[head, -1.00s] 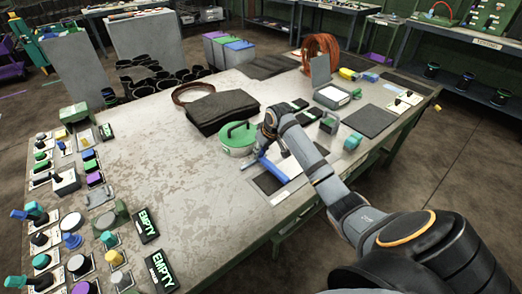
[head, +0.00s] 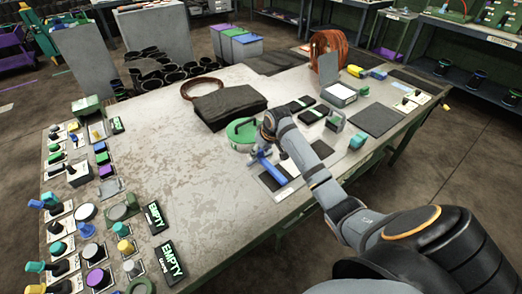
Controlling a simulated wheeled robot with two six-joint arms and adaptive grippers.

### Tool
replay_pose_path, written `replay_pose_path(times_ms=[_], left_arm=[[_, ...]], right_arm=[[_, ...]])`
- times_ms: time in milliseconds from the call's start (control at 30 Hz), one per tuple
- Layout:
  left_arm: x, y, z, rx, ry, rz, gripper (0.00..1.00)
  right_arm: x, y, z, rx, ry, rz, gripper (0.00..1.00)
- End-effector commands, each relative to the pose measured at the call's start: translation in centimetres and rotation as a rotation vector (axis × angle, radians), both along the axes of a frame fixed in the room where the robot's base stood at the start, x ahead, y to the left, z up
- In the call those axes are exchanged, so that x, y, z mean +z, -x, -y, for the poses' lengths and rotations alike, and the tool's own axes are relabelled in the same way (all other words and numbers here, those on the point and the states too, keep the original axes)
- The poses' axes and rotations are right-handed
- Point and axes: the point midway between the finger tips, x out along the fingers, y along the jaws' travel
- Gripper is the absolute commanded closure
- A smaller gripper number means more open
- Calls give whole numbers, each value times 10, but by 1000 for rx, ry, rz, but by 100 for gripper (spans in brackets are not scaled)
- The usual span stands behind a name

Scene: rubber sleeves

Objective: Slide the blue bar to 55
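The blue bar (head: 271,169) lies slanted near the front edge of the table, beside a dark rectangular pad (head: 272,182) and a pale strip. My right gripper (head: 262,152) is at the bar's far end, coming down from my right arm. The fingers are small and partly hidden by the arm, so I cannot tell whether they are shut or touching the bar. No scale marks or numbers are readable here. My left gripper is not in view.
Several knobs and buttons crowd the left end, near black EMPTY signs (head: 170,262). The table's middle left (head: 170,150) is clear.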

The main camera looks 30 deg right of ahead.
Motion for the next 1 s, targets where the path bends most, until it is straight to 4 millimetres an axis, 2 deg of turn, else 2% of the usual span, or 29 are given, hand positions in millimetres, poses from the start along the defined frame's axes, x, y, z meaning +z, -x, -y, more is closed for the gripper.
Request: replay_pose_path(times_ms=[267, 367, 600, 700, 833, 1000], left_arm=[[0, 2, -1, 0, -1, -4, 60], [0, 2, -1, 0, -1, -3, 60], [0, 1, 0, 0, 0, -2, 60], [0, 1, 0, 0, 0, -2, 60], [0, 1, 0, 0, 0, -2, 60], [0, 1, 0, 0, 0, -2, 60]], right_arm=[[6, 2, 1, -1, 2, 2, 53], [21, 7, 2, 0, 4, 3, 53], [75, 30, 4, 1, 5, 3, 53], [93, 37, 4, 1, 3, 2, 53], [107, 43, 4, 0, 2, 2, 53], [111, 46, 4, 0, 0, -1, 53]])
